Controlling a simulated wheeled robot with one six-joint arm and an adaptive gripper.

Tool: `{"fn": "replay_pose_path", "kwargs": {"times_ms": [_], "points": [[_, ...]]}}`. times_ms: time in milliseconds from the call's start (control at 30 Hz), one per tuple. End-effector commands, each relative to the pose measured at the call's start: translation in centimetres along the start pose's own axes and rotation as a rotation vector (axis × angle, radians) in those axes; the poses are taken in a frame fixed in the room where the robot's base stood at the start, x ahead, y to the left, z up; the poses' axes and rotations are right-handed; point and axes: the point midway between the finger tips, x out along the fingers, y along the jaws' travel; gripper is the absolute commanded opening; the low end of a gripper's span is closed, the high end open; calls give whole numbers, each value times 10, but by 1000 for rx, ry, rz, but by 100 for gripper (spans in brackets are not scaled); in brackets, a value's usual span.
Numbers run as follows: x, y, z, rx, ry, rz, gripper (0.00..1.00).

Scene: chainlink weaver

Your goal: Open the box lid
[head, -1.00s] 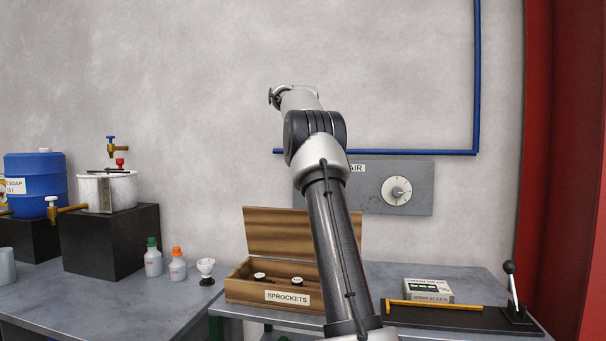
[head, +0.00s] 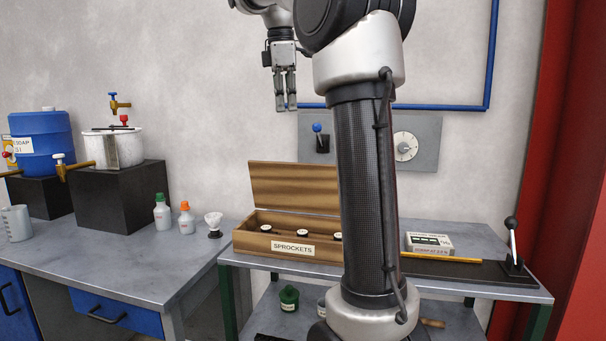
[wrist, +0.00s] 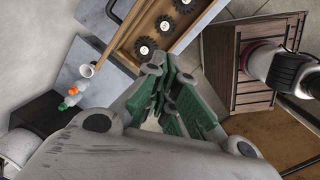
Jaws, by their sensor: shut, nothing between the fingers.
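The wooden box labelled SPROCKETS (head: 250,242) stands on the grey bench against the wall. Its lid (head: 294,188) is raised and stands upright at the back. Several dark sprockets with white hubs lie in the box; they also show in the wrist view (wrist: 142,50). My gripper (head: 287,108) is shut and empty. It points down, high above the box and clear of the lid. It also shows in the wrist view (wrist: 170,84). My arm hides the right end of the box and lid.
A boxed package (head: 429,243), a yellow bar (head: 440,260) and a lever (head: 511,240) are on the right. A wall panel (head: 426,160) is behind.

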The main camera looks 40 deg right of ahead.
Motion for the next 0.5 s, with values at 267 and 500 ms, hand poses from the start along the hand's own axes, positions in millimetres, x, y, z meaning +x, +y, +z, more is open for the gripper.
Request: {"fn": "replay_pose_path", "kwargs": {"times_ms": [267, 500], "points": [[80, -61, 13, -651, -180, 146, 0], [123, -42, 10, -1069, -283, 213, 0]]}}
